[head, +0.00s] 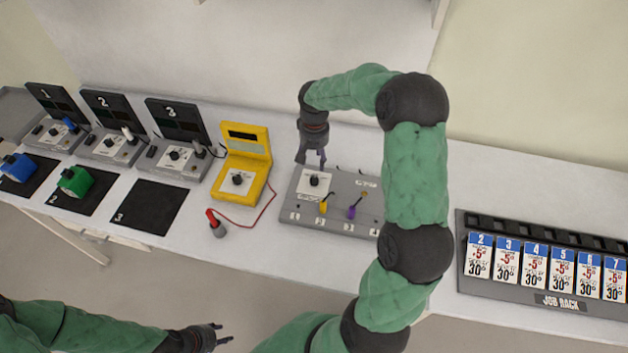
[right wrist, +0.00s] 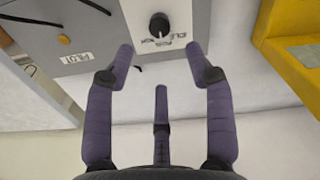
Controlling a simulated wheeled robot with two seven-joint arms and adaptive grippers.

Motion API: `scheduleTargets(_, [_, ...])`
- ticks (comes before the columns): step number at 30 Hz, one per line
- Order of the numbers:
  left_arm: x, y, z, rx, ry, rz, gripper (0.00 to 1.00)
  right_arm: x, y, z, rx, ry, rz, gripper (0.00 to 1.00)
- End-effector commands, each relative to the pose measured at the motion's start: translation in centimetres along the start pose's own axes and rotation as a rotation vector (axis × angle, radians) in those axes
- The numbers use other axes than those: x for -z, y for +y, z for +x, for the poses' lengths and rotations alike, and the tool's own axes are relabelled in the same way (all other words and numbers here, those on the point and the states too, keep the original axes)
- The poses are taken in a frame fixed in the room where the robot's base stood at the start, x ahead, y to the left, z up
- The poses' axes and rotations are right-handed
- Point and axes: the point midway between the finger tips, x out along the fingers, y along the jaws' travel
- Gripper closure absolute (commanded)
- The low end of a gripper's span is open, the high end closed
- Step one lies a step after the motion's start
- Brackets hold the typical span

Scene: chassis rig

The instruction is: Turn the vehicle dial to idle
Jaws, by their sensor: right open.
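The vehicle dial (head: 314,181) is a black knob on a white plate on the grey panel (head: 288,214). In the right wrist view the dial (right wrist: 159,24) shows at the top, with small lettering beside it, partly legible as "IDLE". A light mark on the knob faces the bottom of that picture. My right gripper (head: 312,158) points down just above and behind the dial. In the wrist view its fingers (right wrist: 158,54) are open, with nothing between them and the knob beyond their tips. My left gripper (head: 224,333) is open and empty, in front of the table.
Numbered stations (head: 175,155) with black mats stand further left, a job rack (head: 545,270) at right.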

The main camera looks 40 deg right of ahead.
Motion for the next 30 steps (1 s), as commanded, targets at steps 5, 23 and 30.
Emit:
scheduleTargets(5, [0.0, -0.1, 0.3, 0.000, 0.001, 0.000, 0.60, -0.1, 0.0, 2.5, -0.001, -0.005, 0.000, 0.46])
scheduleTargets(23, [0.1, -0.5, 1.4, 0.000, 0.001, 0.000, 0.60, -0.1, 0.0, 10.2, 0.000, -0.002, 0.000, 0.46])
scheduleTargets(30, [0.1, -0.5, 1.4, 0.000, 0.001, 0.000, 0.60, -0.1, 0.0, 10.3, 0.000, -0.001, 0.000, 0.46])
